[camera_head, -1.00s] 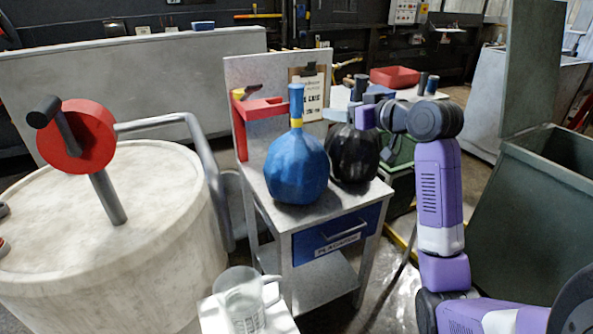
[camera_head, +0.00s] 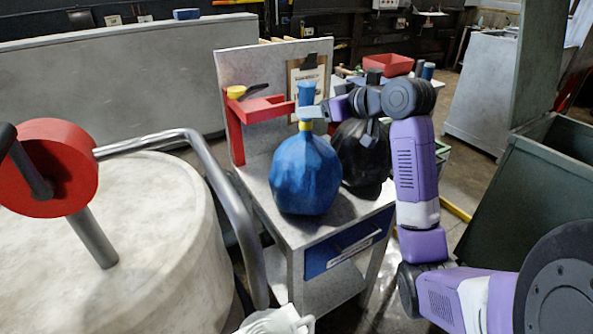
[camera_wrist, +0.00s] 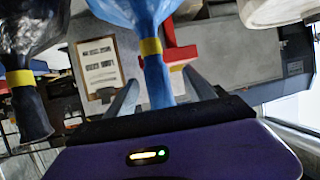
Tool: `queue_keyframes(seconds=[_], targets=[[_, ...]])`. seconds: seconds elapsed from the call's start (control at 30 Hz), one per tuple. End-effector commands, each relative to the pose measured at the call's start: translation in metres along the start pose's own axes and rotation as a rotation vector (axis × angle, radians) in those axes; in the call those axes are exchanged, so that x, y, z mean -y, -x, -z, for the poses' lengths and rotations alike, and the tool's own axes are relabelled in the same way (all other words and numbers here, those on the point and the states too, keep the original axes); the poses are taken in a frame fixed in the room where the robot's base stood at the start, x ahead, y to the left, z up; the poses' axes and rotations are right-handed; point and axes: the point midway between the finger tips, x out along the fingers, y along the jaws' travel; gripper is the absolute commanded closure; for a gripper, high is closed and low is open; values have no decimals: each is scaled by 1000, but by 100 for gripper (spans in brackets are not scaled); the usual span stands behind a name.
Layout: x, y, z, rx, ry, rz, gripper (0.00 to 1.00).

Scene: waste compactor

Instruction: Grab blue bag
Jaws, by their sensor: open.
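The blue bag (camera_head: 304,172) stands upright on a small metal workbench (camera_head: 322,226), its neck tied with a yellow band. My gripper (camera_head: 312,111) is at the bag's neck, just at the yellow band. In the wrist view the picture is upside down; the blue bag (camera_wrist: 135,8) hangs from the top, and its neck (camera_wrist: 157,80) runs down between the two open fingers of my gripper (camera_wrist: 163,92). A black bag (camera_head: 362,155) stands right behind the blue one, partly hidden by it and by my arm.
A red bracket (camera_head: 262,110) stands at the workbench's left, close to the blue bag. A large pale drum (camera_head: 150,240) with a red wheel (camera_head: 62,168) and curved rail fills the left. A green bin (camera_head: 555,185) stands at right.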

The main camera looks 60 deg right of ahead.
Motion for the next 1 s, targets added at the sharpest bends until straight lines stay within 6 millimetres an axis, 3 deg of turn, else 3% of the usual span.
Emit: queue_keyframes(seconds=[0.37, 0.63, 0.97, 1.0], targets=[[-2, -33, 0, 2, 0, 0, 38], [-7, -70, 0, 1, 0, 0, 38], [-7, -78, -1, 0, 0, -1, 38], [-7, -78, -1, 0, 0, -1, 44]])
